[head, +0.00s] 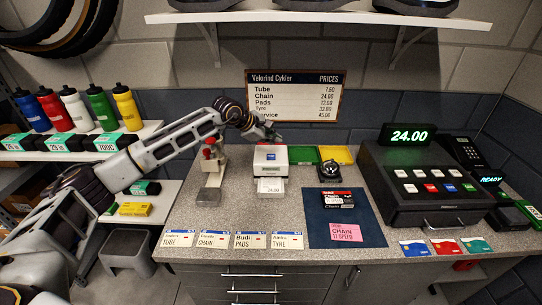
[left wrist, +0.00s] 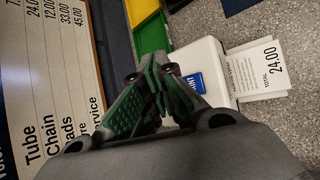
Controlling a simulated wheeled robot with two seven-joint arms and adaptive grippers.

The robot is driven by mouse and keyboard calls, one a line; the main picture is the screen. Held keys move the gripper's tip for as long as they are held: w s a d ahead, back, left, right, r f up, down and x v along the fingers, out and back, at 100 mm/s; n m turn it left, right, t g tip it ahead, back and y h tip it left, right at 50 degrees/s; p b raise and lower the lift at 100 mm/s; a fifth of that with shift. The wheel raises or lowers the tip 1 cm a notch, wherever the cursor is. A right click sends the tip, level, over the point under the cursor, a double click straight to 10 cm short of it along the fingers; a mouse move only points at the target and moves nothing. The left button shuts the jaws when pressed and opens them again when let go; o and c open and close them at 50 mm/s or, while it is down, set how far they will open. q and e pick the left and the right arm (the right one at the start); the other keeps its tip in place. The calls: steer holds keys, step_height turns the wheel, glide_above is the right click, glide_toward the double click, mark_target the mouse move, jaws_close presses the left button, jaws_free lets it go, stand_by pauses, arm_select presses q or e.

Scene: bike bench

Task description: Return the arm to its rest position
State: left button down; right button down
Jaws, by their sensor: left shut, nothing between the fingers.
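My left arm (head: 170,140) reaches in from the left across the bench. Its gripper (head: 270,132) is above the back of the white receipt printer (head: 270,160), in front of the price board. In the left wrist view the gripper (left wrist: 150,75) is shut and empty, with the printer (left wrist: 205,65) beyond its fingers. A printed receipt (head: 270,186) reading 24.00 sticks out of the printer's front; it also shows in the left wrist view (left wrist: 258,68). I cannot tell whether the fingers touch the printer. My right gripper is in neither view.
A price board (head: 293,94) stands behind the printer. A red-and-grey stand (head: 211,165) is left of it. Green (head: 304,155) and yellow (head: 337,154) trays are behind. A blue mat (head: 370,228) holds a dark box and pink note. The black register (head: 425,185) shows 24.00. Bottles line the left shelf (head: 80,147).

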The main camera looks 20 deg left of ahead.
arm_select(q)
steer(key=shift+r, duration=0.85)
